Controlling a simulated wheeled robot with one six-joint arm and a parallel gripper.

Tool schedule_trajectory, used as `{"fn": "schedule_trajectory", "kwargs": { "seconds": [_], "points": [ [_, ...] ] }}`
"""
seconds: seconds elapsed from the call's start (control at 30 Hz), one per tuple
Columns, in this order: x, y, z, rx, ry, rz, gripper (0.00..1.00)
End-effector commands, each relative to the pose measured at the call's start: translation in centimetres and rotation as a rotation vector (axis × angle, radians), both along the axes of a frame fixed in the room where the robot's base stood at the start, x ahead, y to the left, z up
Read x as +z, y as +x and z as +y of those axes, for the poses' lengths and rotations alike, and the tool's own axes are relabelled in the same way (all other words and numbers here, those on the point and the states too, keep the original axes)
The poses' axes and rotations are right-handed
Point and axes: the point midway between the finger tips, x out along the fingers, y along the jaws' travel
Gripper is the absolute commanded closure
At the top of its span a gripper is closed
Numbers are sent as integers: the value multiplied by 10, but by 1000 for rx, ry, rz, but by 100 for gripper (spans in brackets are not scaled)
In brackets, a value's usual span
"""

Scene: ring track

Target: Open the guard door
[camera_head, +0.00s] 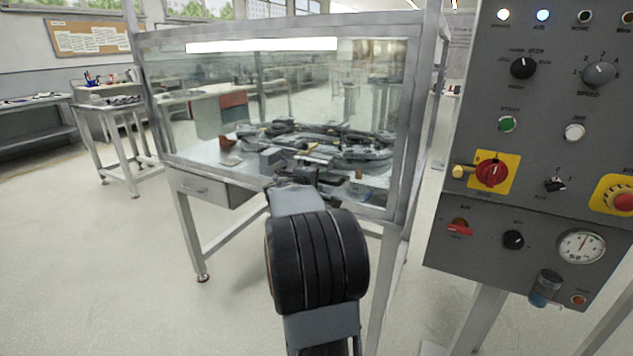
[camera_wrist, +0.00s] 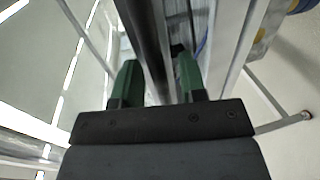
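The guard door (camera_head: 290,95) is a clear panel in a grey metal frame on the front of the ring track cabinet. It looks shut. My gripper (camera_head: 318,182) is in front of the door's lower part, towards its right side. In the wrist view its two green-tipped fingers (camera_wrist: 160,78) are apart, with a gap between them. A long dark bar (camera_wrist: 146,35) runs between the fingers, nearer the left one. I cannot tell whether either finger touches it, or whether it is a handle. My arm hides part of the lower door edge.
A grey control panel (camera_head: 480,100) with knobs, buttons and a gauge stands close on the right. Dark track parts (camera_head: 320,140) lie behind the clear panel. A drawer (camera_head: 205,188) is under the cabinet's left side. The floor (camera_head: 110,270) at left is clear.

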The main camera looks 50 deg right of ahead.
Motion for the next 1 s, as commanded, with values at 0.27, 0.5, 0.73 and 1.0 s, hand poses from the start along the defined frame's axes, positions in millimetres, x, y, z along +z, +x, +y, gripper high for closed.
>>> {"fn": "schedule_trajectory", "kwargs": {
  "seconds": [0.27,0.5,0.73,1.0],
  "points": [
    [0,1,-4,0,-1,-1,62],
    [0,1,-3,0,0,-1,75],
    [0,1,-3,0,0,-1,97],
    [0,1,-3,0,0,-1,100]
  ]
}}
